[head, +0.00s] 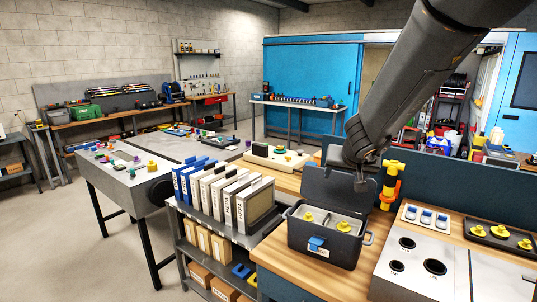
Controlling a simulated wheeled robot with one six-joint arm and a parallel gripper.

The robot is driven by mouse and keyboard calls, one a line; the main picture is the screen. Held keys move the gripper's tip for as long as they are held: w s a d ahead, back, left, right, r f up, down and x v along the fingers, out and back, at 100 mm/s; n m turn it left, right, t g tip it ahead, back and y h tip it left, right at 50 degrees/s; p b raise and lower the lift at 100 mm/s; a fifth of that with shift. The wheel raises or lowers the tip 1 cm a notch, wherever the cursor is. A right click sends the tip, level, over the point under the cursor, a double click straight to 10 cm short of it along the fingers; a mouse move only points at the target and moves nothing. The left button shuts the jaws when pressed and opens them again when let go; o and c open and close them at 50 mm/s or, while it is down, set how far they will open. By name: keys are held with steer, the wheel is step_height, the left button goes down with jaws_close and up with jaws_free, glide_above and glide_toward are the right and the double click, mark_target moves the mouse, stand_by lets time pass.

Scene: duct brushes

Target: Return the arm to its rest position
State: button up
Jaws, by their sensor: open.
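My arm comes down from the top right of the head view and ends in my gripper (361,186). The gripper points down in front of the raised lid of a dark box (327,248). It is open, and I see nothing held in it; its fingertips are small and dark against the lid. The box stands open on the wooden bench top (283,262), with yellow-knobbed pieces (343,227) in its light insert and a blue latch (317,243) in front. I cannot tell the exact gap between gripper and lid.
A yellow and orange tool (391,182) stands upright just right of the gripper. A grey panel with round holes (434,267), a blue-switch block (426,217) and a black tray (497,237) are at right. White binders (226,200) stand left. Floor (50,240) is clear at far left.

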steer(key=s+a+f+n+g+y+b, duration=0.25)
steer(key=s+a+f, duration=0.25)
steer(key=s+f, duration=0.65)
steer(key=s+d+f+g+b, duration=0.1)
steer(key=s+f+g, duration=0.1)
steer(key=s, duration=0.6)
steer(key=s+d+f+g+h+b, duration=0.1)
steer(key=s+f+g, duration=0.2)
steer(key=s, duration=0.4)
steer(key=shift+s+d+f+b, duration=0.15)
steer(key=shift+s+f+b, duration=0.2)
steer(key=shift+f, duration=0.55)
